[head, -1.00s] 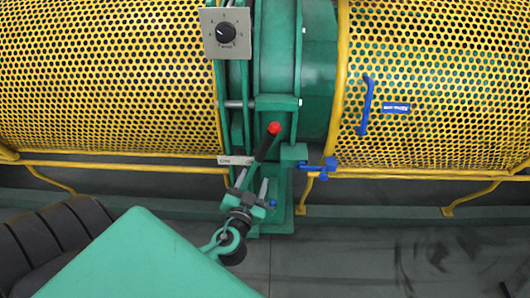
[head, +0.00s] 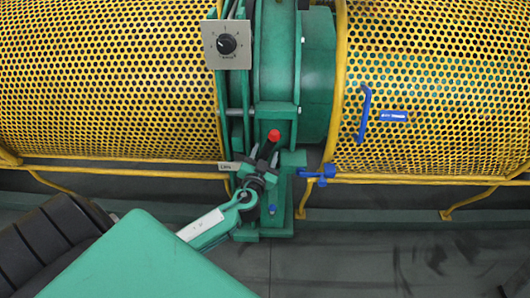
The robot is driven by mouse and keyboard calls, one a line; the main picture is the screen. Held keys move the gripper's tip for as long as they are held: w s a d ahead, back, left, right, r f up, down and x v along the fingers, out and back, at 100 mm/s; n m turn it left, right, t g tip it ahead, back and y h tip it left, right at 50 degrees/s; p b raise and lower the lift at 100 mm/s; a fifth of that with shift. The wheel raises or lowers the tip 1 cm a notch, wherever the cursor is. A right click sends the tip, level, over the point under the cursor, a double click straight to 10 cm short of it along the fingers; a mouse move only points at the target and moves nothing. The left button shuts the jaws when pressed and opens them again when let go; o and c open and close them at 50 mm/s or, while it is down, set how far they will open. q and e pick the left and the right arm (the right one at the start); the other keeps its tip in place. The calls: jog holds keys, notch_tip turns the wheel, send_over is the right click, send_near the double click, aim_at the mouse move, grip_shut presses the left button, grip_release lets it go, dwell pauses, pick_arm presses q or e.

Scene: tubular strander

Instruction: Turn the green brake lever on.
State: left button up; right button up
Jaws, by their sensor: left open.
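The brake lever (head: 271,142) stands at the green machine frame in the middle of the head view. It has a black shaft and a red knob on top. Its foot is hidden behind my gripper. My left gripper (head: 265,155) comes in from the lower left and is open. Its fingertips are at the lever's shaft, just below the red knob, and look to lie on either side of it. I cannot tell whether they touch it. My right gripper is not in view.
Yellow perforated guards (head: 430,80) with yellow rails flank the green frame (head: 277,60). A grey dial box (head: 226,45) is above left. A blue handle (head: 364,115) and a blue clamp (head: 320,174) are to the right. The dark floor (head: 380,260) at lower right is clear.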

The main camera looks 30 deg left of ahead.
pick_arm(q)
jog(key=shift+w+a, duration=0.1)
jog(key=shift+w, duration=0.15)
grip_shut()
